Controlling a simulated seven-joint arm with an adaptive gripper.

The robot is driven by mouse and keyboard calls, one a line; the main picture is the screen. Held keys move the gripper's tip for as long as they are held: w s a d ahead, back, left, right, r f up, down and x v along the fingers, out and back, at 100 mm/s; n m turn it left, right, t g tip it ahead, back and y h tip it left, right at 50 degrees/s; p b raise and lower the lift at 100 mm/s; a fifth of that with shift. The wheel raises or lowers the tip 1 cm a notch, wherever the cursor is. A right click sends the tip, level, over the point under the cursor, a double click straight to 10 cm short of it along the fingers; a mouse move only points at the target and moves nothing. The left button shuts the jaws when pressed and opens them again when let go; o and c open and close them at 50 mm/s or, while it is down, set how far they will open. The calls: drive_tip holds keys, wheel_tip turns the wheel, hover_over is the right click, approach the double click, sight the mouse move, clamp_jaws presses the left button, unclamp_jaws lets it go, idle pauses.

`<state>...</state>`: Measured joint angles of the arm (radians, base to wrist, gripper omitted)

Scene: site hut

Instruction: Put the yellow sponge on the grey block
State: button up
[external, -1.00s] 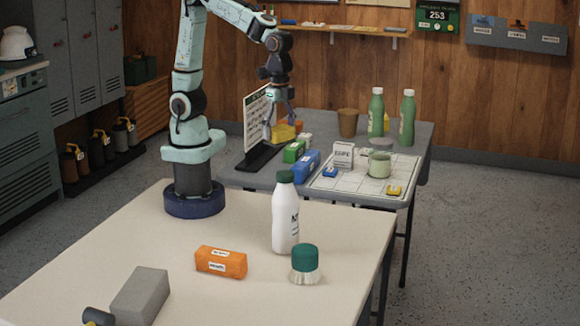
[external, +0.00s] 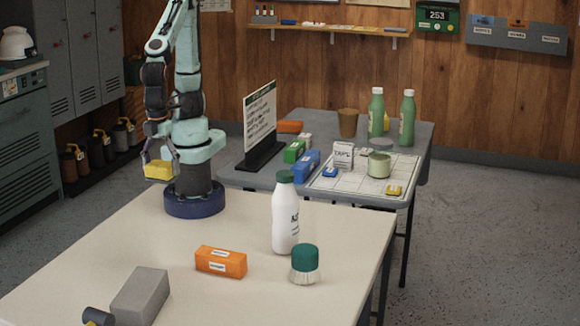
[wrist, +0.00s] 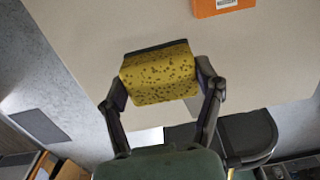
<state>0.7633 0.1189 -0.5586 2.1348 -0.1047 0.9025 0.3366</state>
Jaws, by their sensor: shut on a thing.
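My gripper (external: 159,163) is shut on the yellow sponge (external: 158,172) and holds it in the air near the far left edge of the cream table, beside my base. In the wrist view the spotted yellow sponge (wrist: 160,76) sits between the two fingers of my gripper (wrist: 162,84). The grey block (external: 141,295) lies on the cream table at the front left of the external view, with nothing on top of it. The block is apart from the sponge and I cannot make it out in the wrist view.
On the cream table (external: 330,225) stand an orange box (external: 221,262), a white bottle (external: 286,215) and a green-topped brush (external: 305,264). A dark cylindrical thing (external: 97,317) lies by the block. The table between sponge and block looks clear. A grey table (external: 240,178) behind carries several items.

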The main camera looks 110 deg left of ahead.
drive_tip(key=shift+d+f, duration=0.1)
drive_tip(key=shift+f, duration=0.4)
drive_tip(key=w+d+f, duration=0.3)
drive_tip(key=d+f, duration=0.2)
drive_tip(key=d, duration=0.4)
hover_over(154, 272)
drive_tip(key=f, duration=0.4)
drive_tip(key=shift+a+f, duration=0.25)
drive_tip(key=shift+d+f, duration=0.15)
drive_tip(key=shift+f, duration=0.05)
drive_tip(key=shift+d+f, duration=0.1)
drive_tip(key=shift+f, duration=1.55)
drive_tip(key=shift+f, duration=0.15)
drive_tip(key=o, duration=0.9)
